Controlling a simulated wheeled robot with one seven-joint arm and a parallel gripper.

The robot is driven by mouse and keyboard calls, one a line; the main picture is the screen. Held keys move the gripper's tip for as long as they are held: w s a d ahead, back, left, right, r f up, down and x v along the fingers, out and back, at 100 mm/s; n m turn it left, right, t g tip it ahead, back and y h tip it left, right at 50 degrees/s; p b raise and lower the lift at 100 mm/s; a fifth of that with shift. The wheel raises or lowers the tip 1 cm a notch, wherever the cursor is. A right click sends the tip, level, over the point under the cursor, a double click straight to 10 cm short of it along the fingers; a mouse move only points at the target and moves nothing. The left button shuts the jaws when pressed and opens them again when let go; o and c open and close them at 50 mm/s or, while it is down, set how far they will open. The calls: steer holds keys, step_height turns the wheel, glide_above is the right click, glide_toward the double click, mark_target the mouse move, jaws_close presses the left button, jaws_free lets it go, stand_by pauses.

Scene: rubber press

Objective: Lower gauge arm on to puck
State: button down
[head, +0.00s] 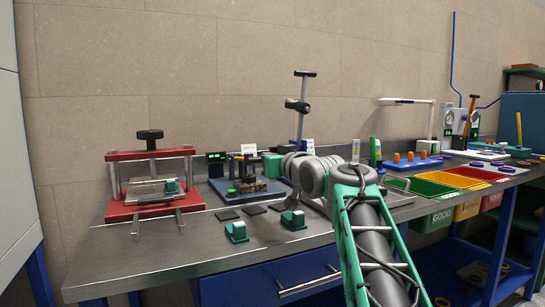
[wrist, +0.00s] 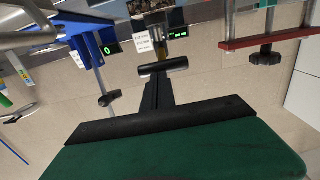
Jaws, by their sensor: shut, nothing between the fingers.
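In the wrist view, which is upside down, my gripper (wrist: 160,82) is shut and empty. A dark crossbar on a yellowish stem (wrist: 162,68) shows right at the fingertips; I cannot tell whether they touch. In the head view, a blue-based device (head: 228,194) with dark and brown parts stands behind my wrist, a digital display (head: 215,157) behind it. I cannot tell which part is the gauge arm. No puck is clearly visible at the gripper. My wrist hides part of the bench and the gripper's tips in the head view.
A red press (head: 150,157) stands at left. A tall stand (head: 300,105) rises behind my wrist. Coloured bins (head: 418,188) line the right front edge. The bench's left front is clear.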

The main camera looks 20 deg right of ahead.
steer(key=shift+w+f, duration=0.2)
steer(key=shift+f, duration=0.35)
steer(key=shift+w+f, duration=0.15)
steer(key=shift+f, duration=0.4)
step_height(320, 180, up, 6)
steer(key=p, duration=0.4)
steer(key=s+f, duration=0.3)
steer(key=s, duration=0.7)
steer(key=shift+d+f, duration=0.25)
steer(key=shift+s, duration=0.1)
